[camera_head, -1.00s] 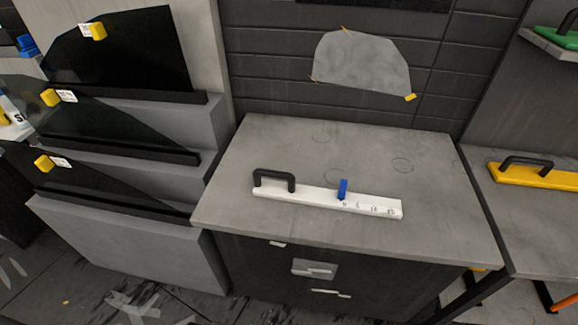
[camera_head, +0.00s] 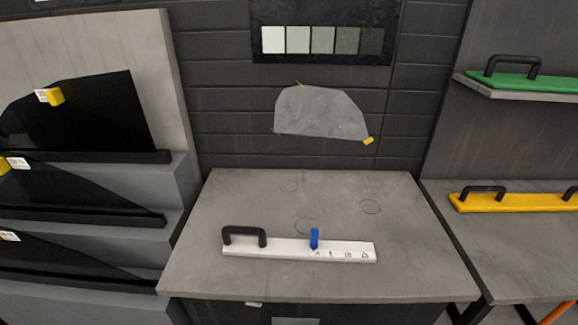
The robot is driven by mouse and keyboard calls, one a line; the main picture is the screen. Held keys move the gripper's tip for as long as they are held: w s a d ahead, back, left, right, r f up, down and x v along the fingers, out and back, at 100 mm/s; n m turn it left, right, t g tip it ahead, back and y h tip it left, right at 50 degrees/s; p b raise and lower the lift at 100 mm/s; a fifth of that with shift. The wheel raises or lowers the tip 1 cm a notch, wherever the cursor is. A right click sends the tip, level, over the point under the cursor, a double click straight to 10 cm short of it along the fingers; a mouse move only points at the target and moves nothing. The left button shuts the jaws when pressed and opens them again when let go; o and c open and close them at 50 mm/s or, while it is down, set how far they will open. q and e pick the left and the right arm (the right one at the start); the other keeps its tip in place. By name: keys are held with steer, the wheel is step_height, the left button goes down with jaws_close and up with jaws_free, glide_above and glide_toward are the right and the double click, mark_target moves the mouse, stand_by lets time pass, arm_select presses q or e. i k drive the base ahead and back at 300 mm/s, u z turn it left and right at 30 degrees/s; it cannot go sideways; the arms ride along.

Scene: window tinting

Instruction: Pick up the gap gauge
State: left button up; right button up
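The gap gauge (camera_head: 285,248) is a white bar lying flat on the grey worktop (camera_head: 390,225), near its front edge. A black handle (camera_head: 244,236) stands on its left end. A blue slider (camera_head: 314,239) sits near its middle, with small printed marks to the right of it. Nothing covers the gauge. Neither of my grippers shows in the head view.
Dark glass panes (camera_head: 85,115) stand on a stepped grey rack at the left. A yellow tool (camera_head: 515,201) lies on a right-hand bench and a green tool (camera_head: 520,81) on a shelf above. A film piece (camera_head: 318,112) is taped to the wall. The worktop is otherwise clear.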

mark_target(260, 247)
steer(key=z, duration=0.05)
steer(key=k, duration=0.5)
steer(key=u, duration=1.1)
steer(key=i, duration=0.6)
steer(key=z, duration=1.1)
steer(key=k, duration=0.45)
steer(key=u, duration=0.05)
